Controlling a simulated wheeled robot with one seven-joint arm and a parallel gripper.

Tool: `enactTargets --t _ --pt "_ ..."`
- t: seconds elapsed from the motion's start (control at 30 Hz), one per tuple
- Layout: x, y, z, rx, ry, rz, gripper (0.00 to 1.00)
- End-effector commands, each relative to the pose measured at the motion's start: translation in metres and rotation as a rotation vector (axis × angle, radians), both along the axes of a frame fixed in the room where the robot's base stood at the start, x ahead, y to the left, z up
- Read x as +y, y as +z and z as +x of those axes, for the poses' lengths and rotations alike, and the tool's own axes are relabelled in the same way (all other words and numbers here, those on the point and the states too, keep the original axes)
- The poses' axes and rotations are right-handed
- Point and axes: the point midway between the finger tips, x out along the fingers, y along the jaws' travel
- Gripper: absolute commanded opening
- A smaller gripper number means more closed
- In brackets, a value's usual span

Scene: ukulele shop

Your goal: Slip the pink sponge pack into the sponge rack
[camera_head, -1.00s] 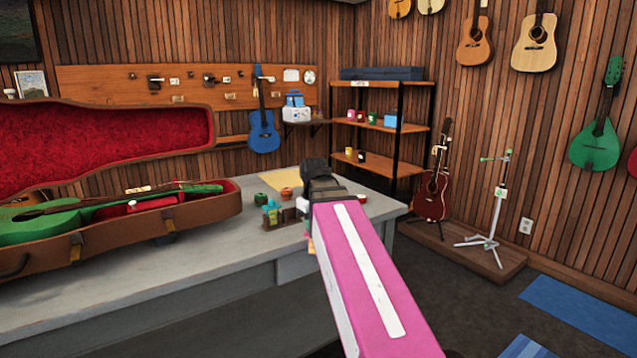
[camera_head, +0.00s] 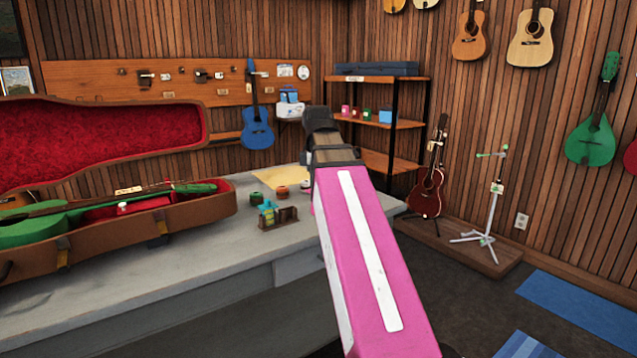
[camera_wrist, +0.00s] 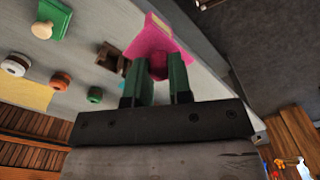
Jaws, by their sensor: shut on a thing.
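In the wrist view the green fingers of my gripper (camera_wrist: 159,65) are shut on the pink sponge pack (camera_wrist: 158,40). The pack sticks out beyond the fingertips and has a pale patch at its far end. A small brown wooden sponge rack (camera_head: 286,216) stands on the grey bench in the head view, with cyan and yellow pieces at its left side. The rack also shows in the wrist view (camera_wrist: 110,58), left of the pack and apart from it. In the head view my arm hides the fingers and most or all of the pack.
The grey bench (camera_head: 190,275) holds an open guitar case (camera_head: 150,228) at left. A yellow sheet (camera_head: 280,176) and several small spools, including a green one (camera_head: 228,190), lie near the rack. Shelves (camera_head: 385,124) stand behind. Bare bench top lies in front of the rack.

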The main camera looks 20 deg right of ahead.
Motion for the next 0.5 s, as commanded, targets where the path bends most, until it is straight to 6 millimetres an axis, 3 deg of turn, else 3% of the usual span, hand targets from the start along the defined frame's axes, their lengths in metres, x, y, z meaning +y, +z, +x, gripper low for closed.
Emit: enactTargets --t 0.5 --pt "0.01 -0.001 0.031 0.001 0.0 0.0 0.0"
